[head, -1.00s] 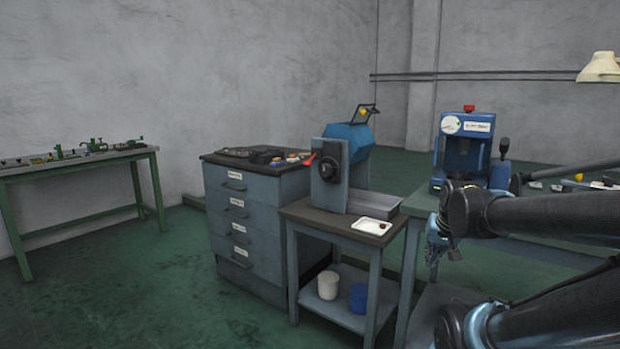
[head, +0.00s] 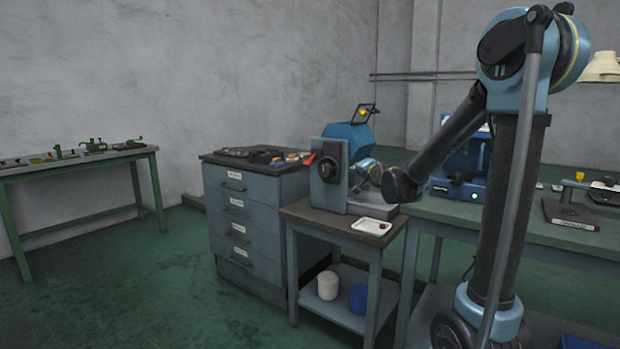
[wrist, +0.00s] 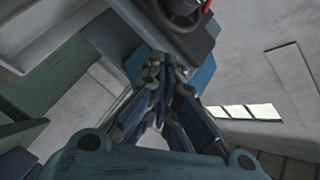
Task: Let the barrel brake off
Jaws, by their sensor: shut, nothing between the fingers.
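The barrel machine stands on a small side table. Its grey upright housing (head: 328,190) carries a dark round hub (head: 328,169), and a blue faceted barrel (head: 350,137) sits behind it. A small lever with a red grip (head: 310,159) sticks out at the housing's upper left. In the wrist view the hub (wrist: 187,10) and part of the red grip (wrist: 208,5) show at the top edge. My gripper (wrist: 172,70) is shut and empty, its fingertips close to the housing. I cannot tell whether they touch it. In the head view it is right of the housing, partly hidden.
A white tray (head: 371,227) with a small dark piece lies at the side table's front. A grey drawer cabinet (head: 248,217) stands at left. A blue machine (head: 458,190) stands on the right bench, partly behind my arm. The floor in front is clear.

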